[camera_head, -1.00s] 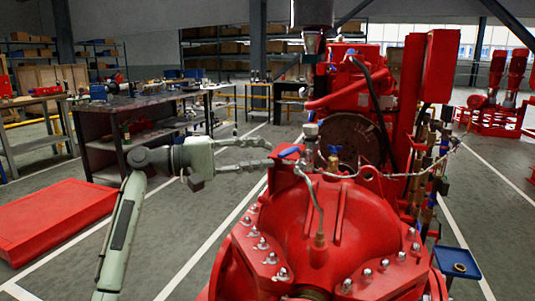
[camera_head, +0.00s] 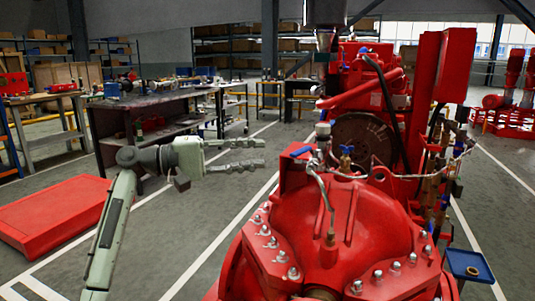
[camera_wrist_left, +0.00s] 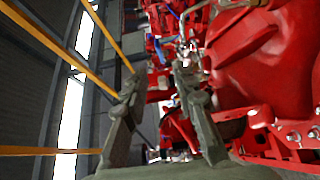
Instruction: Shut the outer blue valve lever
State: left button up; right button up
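The blue valve lever (camera_head: 302,152) sits on a small valve at the left of the pipework above the red pump casing (camera_head: 330,225). A second small blue handle (camera_head: 347,149) with brass below it stands just to its right. My left gripper (camera_head: 263,154) is left of the first lever, pointing right towards it, with a visible gap between. Its two fingers are apart, one above the other, with nothing between them. In the left wrist view both fingers (camera_wrist_left: 158,82) are spread, with red machinery beyond. My right gripper is out of view.
The red engine (camera_head: 370,95) rises behind the valves. A thin metal hose (camera_head: 320,185) runs down to the casing. A dark workbench (camera_head: 160,125) stands behind my left arm. A red platform (camera_head: 55,215) lies on the floor at left.

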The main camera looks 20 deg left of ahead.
pick_arm(q)
jog(key=v, duration=0.7)
jog(key=shift+s+a, duration=0.2)
jog(key=shift+a, duration=0.1)
